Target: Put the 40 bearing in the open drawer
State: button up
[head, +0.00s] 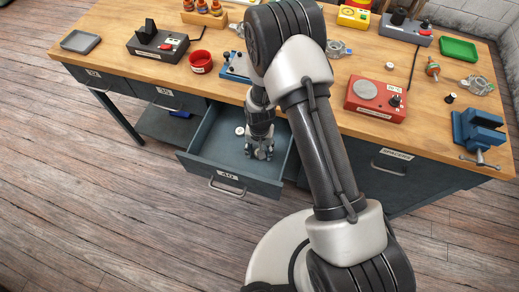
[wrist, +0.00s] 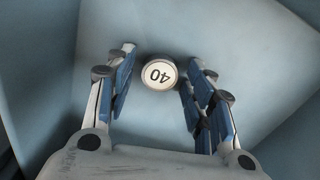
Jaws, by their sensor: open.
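The 40 bearing (wrist: 159,73) is a small round piece with a white face marked 40, upside down in the wrist view. It lies on the floor of the open drawer (head: 243,184), and shows in the head view as a small white disc (head: 240,131) left of my gripper. My gripper (head: 262,153) points down inside the drawer. In the wrist view its blue-padded fingers (wrist: 158,95) are apart, with the bearing beyond and between their tips, not gripped. The pale blue drawer floor (wrist: 235,30) around it is bare.
The drawer's walls and front panel surround my gripper closely. The wooden bench top (head: 290,112) is above and behind, holding a red cup (head: 201,62), a red scale-like device (head: 376,98) and a blue vise (head: 478,132). Shut drawers (head: 390,170) stand to the right.

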jog(key=shift+r, duration=0.1)
jog(key=s+d+r+t+p, duration=0.1)
jog(key=d+r, duration=0.1)
jog(key=r, duration=1)
jog(key=s+d+r+n+p, duration=0.1)
jog(key=d+r+p, duration=0.1)
jog(key=r, duration=1)
jog(key=s+d+r+t+p, duration=0.1)
jog(key=s+d+r, duration=0.15)
jog(key=r, duration=0.95)
jog(key=s+d+r+t, duration=0.1)
jog(key=s+d+r, duration=0.2)
jog(key=s+r, duration=0.2)
jog(key=s+d+r+n+t, duration=0.1)
jog(key=s+d+r, duration=0.2)
jog(key=s+r, duration=0.3)
jog(key=s, duration=0.4)
jog(key=shift+s+t, duration=0.3)
